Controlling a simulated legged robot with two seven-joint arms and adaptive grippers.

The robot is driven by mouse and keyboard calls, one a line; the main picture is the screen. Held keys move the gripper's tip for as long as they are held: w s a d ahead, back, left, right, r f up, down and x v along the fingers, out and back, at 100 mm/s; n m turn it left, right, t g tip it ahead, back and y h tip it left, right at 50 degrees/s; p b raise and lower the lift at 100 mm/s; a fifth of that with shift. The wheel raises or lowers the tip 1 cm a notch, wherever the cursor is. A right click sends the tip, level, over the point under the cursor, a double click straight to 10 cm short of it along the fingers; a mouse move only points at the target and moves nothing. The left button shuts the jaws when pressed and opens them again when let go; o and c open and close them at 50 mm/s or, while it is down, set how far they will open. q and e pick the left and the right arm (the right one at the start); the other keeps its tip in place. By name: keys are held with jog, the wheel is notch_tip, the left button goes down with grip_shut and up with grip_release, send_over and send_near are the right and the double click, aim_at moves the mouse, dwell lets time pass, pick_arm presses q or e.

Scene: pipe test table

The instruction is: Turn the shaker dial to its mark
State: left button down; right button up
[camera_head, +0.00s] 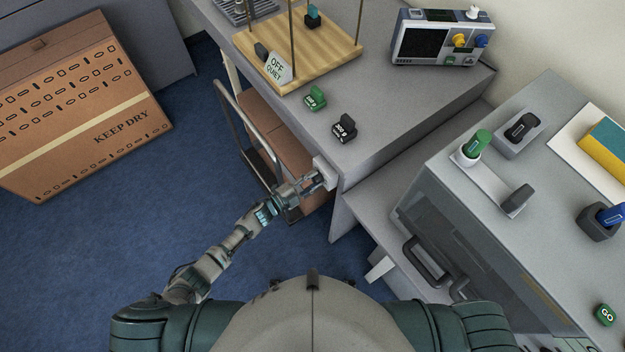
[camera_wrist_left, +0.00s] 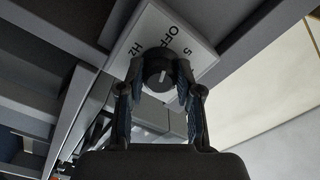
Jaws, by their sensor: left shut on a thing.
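The shaker dial (camera_wrist_left: 157,74) is a round dark knob with a short white line on its face. It sits on a white plate (camera_wrist_left: 203,57) marked OFF, 5 and Hz. In the head view the plate (camera_head: 325,171) is on the front edge of the grey table. My left gripper (camera_wrist_left: 158,82) is shut on the dial, one finger at each side of it. In the head view my left gripper (camera_head: 320,181) is at the plate and hides the dial. The white line lies between OFF and 5, but its exact angle is hard to read. My right gripper is not in view.
A wooden platform (camera_head: 345,52) with upright rods and an OFF QUIET sign (camera_head: 279,68) stands on the table (camera_head: 385,110). Green (camera_head: 315,98) and black (camera_head: 344,128) blocks lie near its edge. A trolley with boxes (camera_head: 279,125) stands close behind my left gripper.

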pick_arm(q)
jog(key=shift+w+a+f, duration=0.1)
jog(key=shift+w+a, duration=0.05)
jog(key=c, duration=0.8)
grip_release()
jog(key=shift+f, duration=0.1)
jog(key=shift+o, duration=0.2)
jog(key=v, duration=1.2)
jog(key=shift+w, duration=0.1)
